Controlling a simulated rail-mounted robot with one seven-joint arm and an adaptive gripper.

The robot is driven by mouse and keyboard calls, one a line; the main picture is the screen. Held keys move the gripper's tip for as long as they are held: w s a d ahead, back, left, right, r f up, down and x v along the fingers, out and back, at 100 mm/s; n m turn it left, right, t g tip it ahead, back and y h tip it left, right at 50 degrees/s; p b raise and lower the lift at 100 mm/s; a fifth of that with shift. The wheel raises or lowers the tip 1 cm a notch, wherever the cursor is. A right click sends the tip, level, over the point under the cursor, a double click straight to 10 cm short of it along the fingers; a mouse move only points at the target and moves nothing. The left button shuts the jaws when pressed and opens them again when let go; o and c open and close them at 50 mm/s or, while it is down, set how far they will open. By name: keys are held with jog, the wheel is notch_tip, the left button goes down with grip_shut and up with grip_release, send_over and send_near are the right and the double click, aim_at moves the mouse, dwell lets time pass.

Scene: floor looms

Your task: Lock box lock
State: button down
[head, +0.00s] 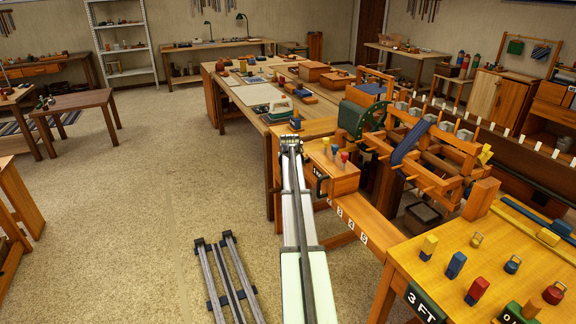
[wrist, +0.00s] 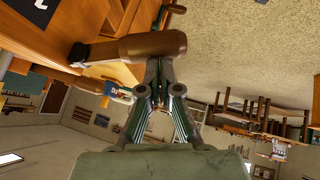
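An orange wooden box (head: 340,184) with coloured pegs on top sits at the left end of the loom bench in the head view. A dark hasp-like loop (head: 322,187) shows on its left front; I cannot tell if it is locked. My gripper (head: 291,143) is at the far end of my outstretched arm, left of the box. In the wrist view its fingers (wrist: 161,66) converge close together by a rounded brown bar (wrist: 125,48). I cannot tell whether they touch or grip the bar.
A wooden loom (head: 415,140) with a green wheel stands right of the box. A yellow-topped table (head: 430,275) with coloured weights is at the front right. A long workbench (head: 230,85) stands behind. Open carpet (head: 130,220) lies to the left.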

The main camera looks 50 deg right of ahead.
jog(key=r, duration=0.1)
jog(key=r+p, duration=0.1)
jog(key=w+a+r+p, duration=0.1)
jog(key=r, duration=0.1)
jog(key=shift+w+a+r, duration=0.1)
jog(key=b+v, duration=0.2)
jog(key=v, duration=0.7)
jog(key=shift+a, duration=0.45)
